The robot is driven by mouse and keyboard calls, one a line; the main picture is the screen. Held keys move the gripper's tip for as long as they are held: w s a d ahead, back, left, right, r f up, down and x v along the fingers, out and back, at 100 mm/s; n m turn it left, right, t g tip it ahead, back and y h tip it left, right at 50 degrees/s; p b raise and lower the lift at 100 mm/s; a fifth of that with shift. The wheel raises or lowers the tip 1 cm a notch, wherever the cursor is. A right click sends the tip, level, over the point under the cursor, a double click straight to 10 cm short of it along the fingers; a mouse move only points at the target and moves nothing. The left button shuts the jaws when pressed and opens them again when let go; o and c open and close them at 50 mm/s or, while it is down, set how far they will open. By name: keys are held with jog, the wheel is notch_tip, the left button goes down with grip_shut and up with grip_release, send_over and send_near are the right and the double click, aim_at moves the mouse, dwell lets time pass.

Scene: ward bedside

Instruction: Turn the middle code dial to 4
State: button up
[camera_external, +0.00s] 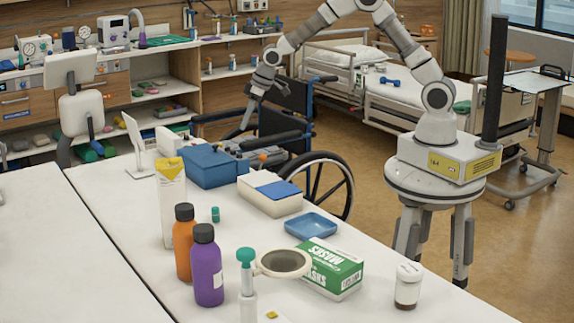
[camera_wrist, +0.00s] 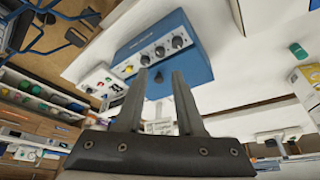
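A blue box (camera_wrist: 190,62) with a pale front panel shows in the wrist view. A row of three dark dials is on the panel; the middle dial (camera_wrist: 160,51) sits between the other two. The dial setting is too small to read. My gripper (camera_wrist: 157,75) is open, its two fingers apart and pointing toward the box below the dial row, with nothing held. A dark round part shows between the fingertips on the blue side. In the external view the blue box (camera_external: 210,168) stands on the white table, and my gripper (camera_external: 244,126) is above and behind it. The dial panel is hidden there.
A small white panel with coloured buttons (camera_wrist: 100,80) is beside the blue box. On the white table, a white container with a blue lid (camera_external: 270,198), a blue tray (camera_external: 311,226), a masks box (camera_external: 330,268) and bottles stand in front. A wheelchair (camera_external: 320,185) is behind the table.

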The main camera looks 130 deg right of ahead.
aim_at(233, 152)
jog(key=x, duration=0.9)
jog(key=shift+f, duration=0.1)
grip_shut()
